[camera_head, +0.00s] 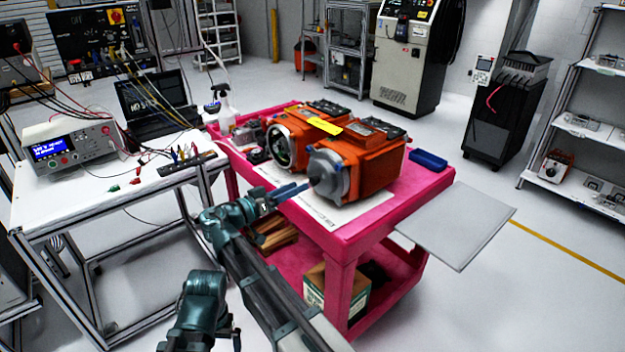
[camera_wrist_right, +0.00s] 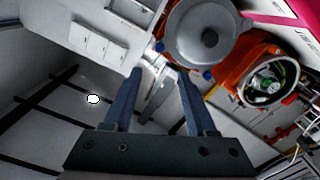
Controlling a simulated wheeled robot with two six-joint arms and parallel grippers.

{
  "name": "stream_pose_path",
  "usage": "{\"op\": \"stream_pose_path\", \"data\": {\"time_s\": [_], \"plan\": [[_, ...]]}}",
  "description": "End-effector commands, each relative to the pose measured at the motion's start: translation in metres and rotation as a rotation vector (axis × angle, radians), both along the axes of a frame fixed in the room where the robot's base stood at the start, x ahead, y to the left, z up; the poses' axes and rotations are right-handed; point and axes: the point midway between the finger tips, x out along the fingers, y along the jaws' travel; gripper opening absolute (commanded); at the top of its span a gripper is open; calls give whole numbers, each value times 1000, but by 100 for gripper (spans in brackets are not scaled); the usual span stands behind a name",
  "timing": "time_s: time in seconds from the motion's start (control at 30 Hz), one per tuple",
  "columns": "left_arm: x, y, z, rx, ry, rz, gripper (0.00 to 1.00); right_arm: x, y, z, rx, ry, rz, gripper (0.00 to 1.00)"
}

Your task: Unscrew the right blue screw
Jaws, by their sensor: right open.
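Two orange servo motors stand side by side on the pink cart; the nearer motor (camera_head: 362,166) has a grey round front flange (camera_head: 326,174). My right gripper (camera_head: 300,189) is in front of this flange, its fingertips at or very close to it. In the right wrist view the gripper (camera_wrist_right: 159,72) is open, with nothing visible between the fingers. The grey flange (camera_wrist_right: 190,40) is just beyond the fingertips. Small blue spots (camera_wrist_right: 208,74) show at the flange's edge, perhaps screws; I cannot tell which is the right blue screw. My left gripper is not clearly in view.
The farther motor (camera_head: 283,144) with an open round front is close by on the left. A yellow object (camera_head: 325,126) lies on top of the motors. A blue tray (camera_head: 429,160) is at the right of the pink cart (camera_head: 366,222). A white instrument table (camera_head: 101,181) stands left.

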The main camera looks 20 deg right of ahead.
Motion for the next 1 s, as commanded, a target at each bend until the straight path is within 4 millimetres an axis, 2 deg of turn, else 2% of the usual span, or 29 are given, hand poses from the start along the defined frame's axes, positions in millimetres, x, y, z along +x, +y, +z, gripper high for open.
{"op": "stream_pose_path", "data": {"time_s": [0.1,0.3,0.43,0.63,0.77,1.0], "plan": [[0,0,0,0,0,0,100,0,-1,0,75,-211,0,57],[0,0,0,0,0,0,100,0,-2,0,166,-471,0,57],[0,0,0,0,0,0,100,1,-2,0,189,-535,0,57],[0,0,0,0,0,0,100,3,-8,0,190,-539,-1,57],[0,0,0,0,0,0,100,8,-25,0,190,-539,-3,57],[0,0,0,0,0,0,100,25,-72,0,189,-538,-5,57]]}}
